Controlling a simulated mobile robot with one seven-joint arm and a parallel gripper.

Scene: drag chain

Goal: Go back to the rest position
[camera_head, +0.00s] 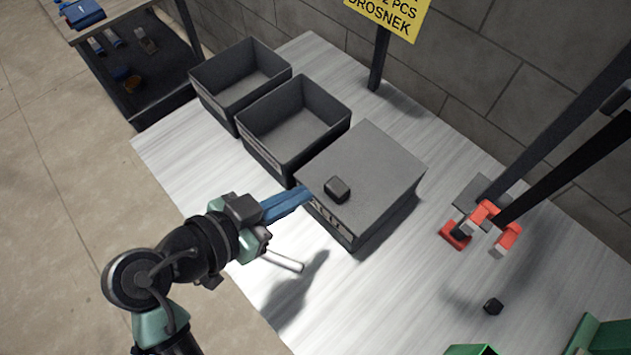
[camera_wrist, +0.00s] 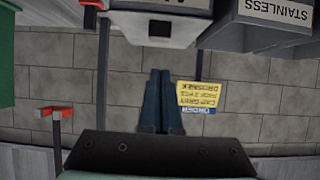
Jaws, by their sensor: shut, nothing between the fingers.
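My gripper (camera_head: 306,192) has blue fingers pressed together, with nothing between them. In the head view it is in front of the near side of a closed grey box (camera_head: 375,165), above the table; whether it touches the box I cannot tell. A small black block (camera_head: 338,189) lies on top of that box. In the wrist view the shut blue fingers (camera_wrist: 161,75) point toward the block wall, with the yellow sign (camera_wrist: 200,97) beside them, upside down.
Two open, empty grey bins (camera_head: 290,150) (camera_head: 222,92) stand left of the box. Green parts (camera_head: 610,338) sit at bottom right. A sign post (camera_head: 378,62) stands behind the box.

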